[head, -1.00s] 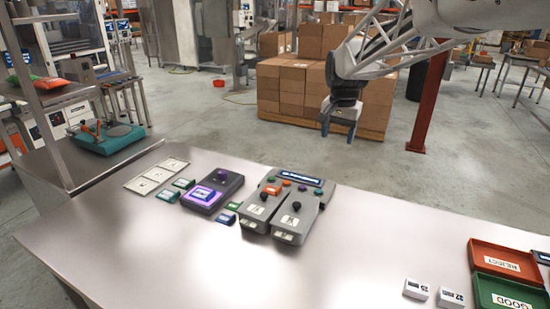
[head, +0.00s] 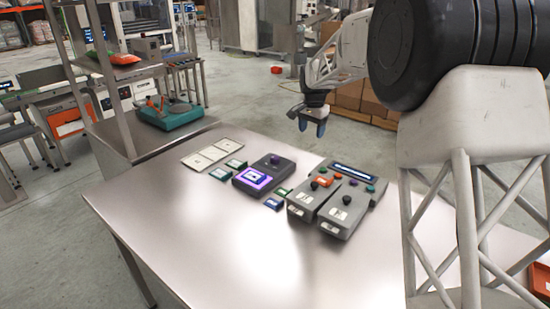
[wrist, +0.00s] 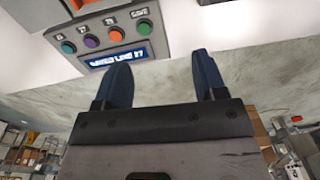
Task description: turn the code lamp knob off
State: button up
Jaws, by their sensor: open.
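A dark grey box (head: 284,165) on the steel table carries a round dark knob (head: 274,159) at its back and a block with a glowing purple border (head: 256,178) at its front. I cannot read which device is named the code lamp. To its right, two grey boxes (head: 345,215) each have a black knob, one black knob (head: 346,199) on the right box. My gripper (head: 308,122) is open and empty, pointing down beyond the table's back edge, apart from all knobs. Its two dark blue fingers also show in the wrist view (wrist: 164,78).
A button panel with a blue display (head: 355,172) stands behind the grey boxes; it also shows in the wrist view (wrist: 118,56). The front of the table (head: 210,240) is clear.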

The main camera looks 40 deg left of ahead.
send_over(275, 157)
notch_tip(275, 157, down, 8)
jog(key=shift+s+f, duration=0.1)
jog(key=shift+f, duration=0.1)
jog(key=shift+f, duration=0.15)
jog(key=shift+f, duration=3.75)
jog(key=shift+c, duration=0.5)
jog(key=c, duration=0.8)
jog(key=shift+c, duration=0.2)
